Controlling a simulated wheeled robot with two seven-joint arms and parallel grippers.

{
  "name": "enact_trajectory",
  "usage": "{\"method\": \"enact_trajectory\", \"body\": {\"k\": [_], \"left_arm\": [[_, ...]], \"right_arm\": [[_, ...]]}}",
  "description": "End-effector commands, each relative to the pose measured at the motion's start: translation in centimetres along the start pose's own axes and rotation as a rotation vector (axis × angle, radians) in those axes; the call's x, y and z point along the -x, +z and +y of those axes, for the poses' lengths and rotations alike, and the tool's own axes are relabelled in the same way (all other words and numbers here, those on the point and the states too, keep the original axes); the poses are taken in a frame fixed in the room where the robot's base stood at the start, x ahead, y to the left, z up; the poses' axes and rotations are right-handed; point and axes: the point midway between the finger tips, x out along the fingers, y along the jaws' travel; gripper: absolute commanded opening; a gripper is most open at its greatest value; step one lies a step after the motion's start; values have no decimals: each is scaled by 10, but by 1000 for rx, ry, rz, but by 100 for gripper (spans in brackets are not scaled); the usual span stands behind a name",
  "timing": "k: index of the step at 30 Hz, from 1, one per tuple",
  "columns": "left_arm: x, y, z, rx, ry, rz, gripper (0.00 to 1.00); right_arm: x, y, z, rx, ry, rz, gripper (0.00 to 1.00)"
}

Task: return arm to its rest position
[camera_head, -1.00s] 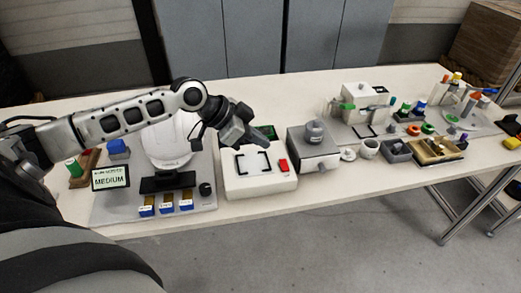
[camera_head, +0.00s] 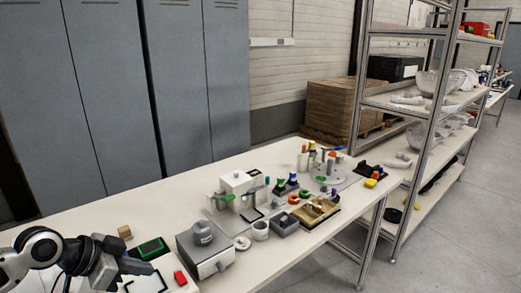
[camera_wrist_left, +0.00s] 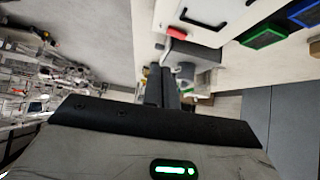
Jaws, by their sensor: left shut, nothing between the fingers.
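My left gripper (camera_head: 146,268) is at the lower left of the head view, above the white station with a black square outline (camera_head: 146,284). Its fingers are together with nothing between them. They also show closed in the left wrist view (camera_wrist_left: 163,80). My left arm comes in from the lower left corner, and most of it is outside the picture. My right gripper is in neither view.
A red block (camera_head: 180,278) and a green tray (camera_head: 151,248) lie near the gripper. A grey box machine (camera_head: 207,254) stands to its right. Several small parts and bins are farther along the table. A metal shelf (camera_head: 425,110) stands beyond.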

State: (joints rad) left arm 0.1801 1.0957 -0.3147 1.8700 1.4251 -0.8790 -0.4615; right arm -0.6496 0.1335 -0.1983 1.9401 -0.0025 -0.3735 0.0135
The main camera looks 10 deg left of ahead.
Motion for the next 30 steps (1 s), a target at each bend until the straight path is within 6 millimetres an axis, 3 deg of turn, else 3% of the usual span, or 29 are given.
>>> {"method": "enact_trajectory", "body": {"k": [3, 7, 11, 15, 18, 21, 30], "left_arm": [[-54, 39, 38, 70, -23, 26, 0], [-103, 84, 93, 174, -113, 78, 0], [-123, 120, 144, 267, -217, 114, 0], [-125, 148, 187, 337, -319, 127, 0], [-123, 158, 204, 359, -364, 127, 0], [-121, 162, 212, 365, -387, 125, 27], [-121, 162, 212, 361, -391, 124, 27]], "right_arm": [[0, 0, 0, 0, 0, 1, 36], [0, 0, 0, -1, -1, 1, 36], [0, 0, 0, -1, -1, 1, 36], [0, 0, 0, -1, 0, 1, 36], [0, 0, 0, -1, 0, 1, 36], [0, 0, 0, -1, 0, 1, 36], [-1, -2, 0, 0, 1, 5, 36]]}}
